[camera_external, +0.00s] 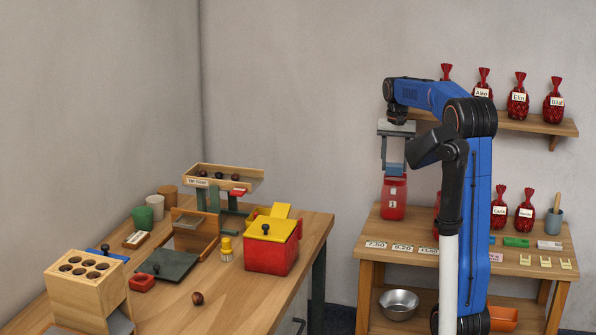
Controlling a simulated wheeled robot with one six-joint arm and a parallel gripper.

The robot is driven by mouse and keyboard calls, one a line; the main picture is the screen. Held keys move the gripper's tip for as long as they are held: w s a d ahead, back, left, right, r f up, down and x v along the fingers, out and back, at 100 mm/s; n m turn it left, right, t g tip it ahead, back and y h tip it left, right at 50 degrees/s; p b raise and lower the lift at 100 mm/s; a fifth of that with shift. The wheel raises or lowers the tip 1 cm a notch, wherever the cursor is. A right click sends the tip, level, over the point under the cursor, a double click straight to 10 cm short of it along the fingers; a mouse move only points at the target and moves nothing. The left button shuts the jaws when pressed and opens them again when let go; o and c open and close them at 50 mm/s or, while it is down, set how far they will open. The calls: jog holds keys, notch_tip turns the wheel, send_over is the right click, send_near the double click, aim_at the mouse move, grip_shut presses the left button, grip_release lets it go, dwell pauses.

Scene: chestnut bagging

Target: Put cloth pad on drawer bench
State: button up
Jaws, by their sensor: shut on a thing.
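My gripper (393,168) hangs fingers-down at the upper left of the shelf bench. It is shut on a pale blue-grey piece (395,152) between its fingers, which I take to be the cloth pad; its shape is hard to make out. A red labelled jar (394,200) shows directly below the fingertips, at the back left of the shelf bench; whether they touch cannot be told. The wooden bench (262,312) at left has a handle on its right side, and I take it to be the drawer bench. My gripper is well to its right.
The left bench holds a red box with yellow lid (271,250), a holed wooden block (88,285), a dark plate (168,265), cups and a chestnut (197,298). Its front right is clear. The shelf bench (385,233) carries price cards and red bags (499,212). A bowl (399,303) sits below.

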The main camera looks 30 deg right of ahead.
aim_at(393, 165)
notch_tip(393, 165, up, 11)
jog(key=s+a+n, duration=0.2)
jog(key=a+n, duration=0.7)
jog(key=a, duration=3)
jog(key=s+a+n, duration=0.4)
jog(key=s+a, duration=0.8)
jog(key=a, duration=0.3)
jog(key=s+a+n, duration=0.4)
jog(key=s+a, duration=0.8)
jog(key=a, duration=0.2)
jog(key=shift+w+a+f, duration=0.1)
jog(key=shift+a+f, duration=0.05)
jog(key=shift+f, duration=10.35)
jog(key=shift+f, duration=0.15)
jog(key=o, duration=1)
